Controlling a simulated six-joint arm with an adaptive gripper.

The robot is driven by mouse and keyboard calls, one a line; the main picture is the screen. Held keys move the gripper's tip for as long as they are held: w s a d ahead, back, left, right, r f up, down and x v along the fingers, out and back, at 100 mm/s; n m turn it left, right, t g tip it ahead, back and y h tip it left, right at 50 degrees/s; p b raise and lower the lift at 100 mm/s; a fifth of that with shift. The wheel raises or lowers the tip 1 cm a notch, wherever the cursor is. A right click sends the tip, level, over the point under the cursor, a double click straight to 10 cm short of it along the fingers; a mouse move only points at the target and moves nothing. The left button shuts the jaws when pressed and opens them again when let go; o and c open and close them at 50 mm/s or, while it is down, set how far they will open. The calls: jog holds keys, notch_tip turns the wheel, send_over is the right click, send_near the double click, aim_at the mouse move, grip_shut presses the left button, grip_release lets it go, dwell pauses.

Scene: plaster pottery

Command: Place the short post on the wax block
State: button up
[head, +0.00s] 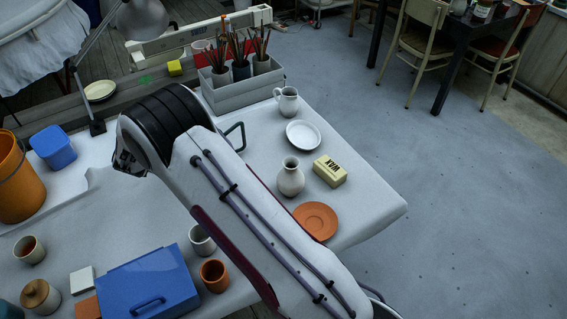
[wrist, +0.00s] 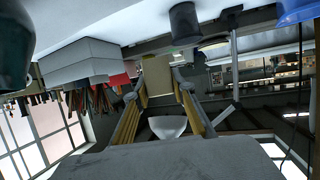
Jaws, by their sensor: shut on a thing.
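The wax block (head: 329,172) is a pale yellow box lettered WAX, lying on the white table (head: 378,208) right of the arm in the head view. Its top looks clear. In the wrist view my gripper (wrist: 159,82) is shut on a beige, straight-sided piece, which I take for the short post (wrist: 157,72), between its two yellowish fingers. In the head view the gripper and post are hidden behind my arm. The wrist view does not show the wax block.
A white vase (head: 290,178) stands close left of the block, with an orange saucer (head: 316,221) in front. A white plate (head: 303,134), a jug (head: 287,102) and a grey tool caddy (head: 231,97) stand behind. A blue box (head: 150,282) is front left.

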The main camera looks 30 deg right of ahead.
jog(key=d+r+m+h, duration=0.2)
jog(key=d, duration=1.3)
jog(key=s+d+r+m+g+h, duration=0.15)
jog(key=s+d, duration=0.25)
jog(key=d, duration=0.8)
jog(key=s+d+r, duration=0.2)
jog(key=s+d, duration=0.2)
jog(key=d, duration=0.8)
jog(key=s+d+r+m+h, duration=0.1)
jog(key=s+d, duration=0.4)
jog(key=d, duration=0.7)
jog(key=s+d+n+y, duration=0.1)
jog(key=s+d, duration=0.4)
jog(key=s, duration=0.3)
jog(key=s+d+n+y, duration=0.1)
jog(key=s+d, duration=0.4)
jog(key=s, duration=0.3)
jog(key=s+a+f+n+t+y, duration=0.1)
jog(key=s+a+f+n+y, duration=0.1)
jog(key=a, duration=0.6)
jog(key=s+a+f+n+t+y, duration=0.1)
jog(key=s+a+f+n+y, duration=0.1)
jog(key=a, duration=0.7)
jog(key=shift+s+n+y, duration=0.5)
jog(key=shift+n+y, duration=0.15)
jog(key=shift+y, duration=0.2)
jog(key=shift+f, duration=0.2)
